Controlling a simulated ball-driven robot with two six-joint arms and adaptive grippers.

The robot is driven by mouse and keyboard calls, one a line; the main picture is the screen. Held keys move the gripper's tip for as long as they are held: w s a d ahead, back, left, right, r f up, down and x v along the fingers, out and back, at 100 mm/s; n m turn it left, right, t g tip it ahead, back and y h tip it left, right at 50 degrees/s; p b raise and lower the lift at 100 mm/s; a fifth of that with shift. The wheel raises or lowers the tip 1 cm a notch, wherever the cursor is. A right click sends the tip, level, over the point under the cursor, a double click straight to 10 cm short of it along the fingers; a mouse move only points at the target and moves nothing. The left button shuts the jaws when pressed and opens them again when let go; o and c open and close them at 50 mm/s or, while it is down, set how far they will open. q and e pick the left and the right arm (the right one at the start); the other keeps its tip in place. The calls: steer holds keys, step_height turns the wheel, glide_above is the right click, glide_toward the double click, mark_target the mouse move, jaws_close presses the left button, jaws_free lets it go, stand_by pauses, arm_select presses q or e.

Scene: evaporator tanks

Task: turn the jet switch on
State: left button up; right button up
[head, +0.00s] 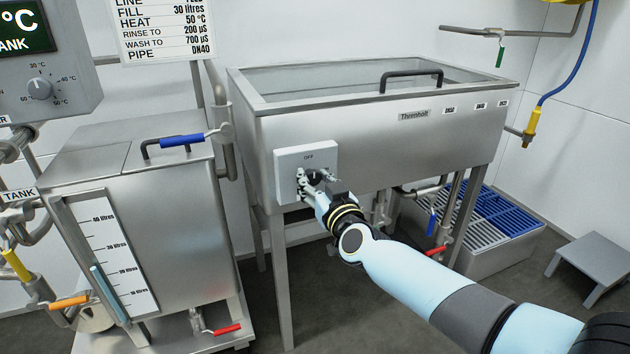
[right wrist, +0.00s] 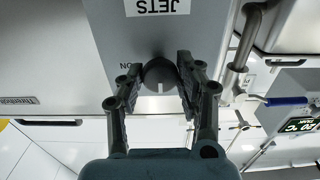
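The jet switch is a light grey box (head: 291,160) on the front of the steel tank, marked OFF at its top in the head view. In the right wrist view, which is upside down, its dark round knob (right wrist: 160,72) has a white pointer line toward the picture's bottom. ON is lettered at the left of the knob there, and a JETS label (right wrist: 157,7) is at the top. My right gripper (head: 306,184) is at the box; in the wrist view its fingers (right wrist: 160,82) are closed in on both sides of the knob. My left gripper is not in view.
The tank (head: 420,142) has a black lid handle (head: 411,78). A smaller steel tank (head: 165,235) with a blue-handled lever (head: 182,140) stands at left. Valves with red (head: 436,251) and blue (head: 432,223) handles sit below. A low grey step (head: 597,256) stands at right.

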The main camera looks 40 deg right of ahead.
steer(key=c, duration=0.6)
steer(key=shift+m, duration=0.3)
steer(key=m, duration=0.2)
steer(key=shift+m, duration=0.4)
steer(key=m, duration=0.3)
steer(key=shift+f+m, duration=0.1)
steer(key=shift+m, duration=0.3)
steer(key=m, duration=0.5)
steer(key=m+b, duration=0.1)
steer(key=m, duration=0.4)
steer(key=shift+m, duration=0.3)
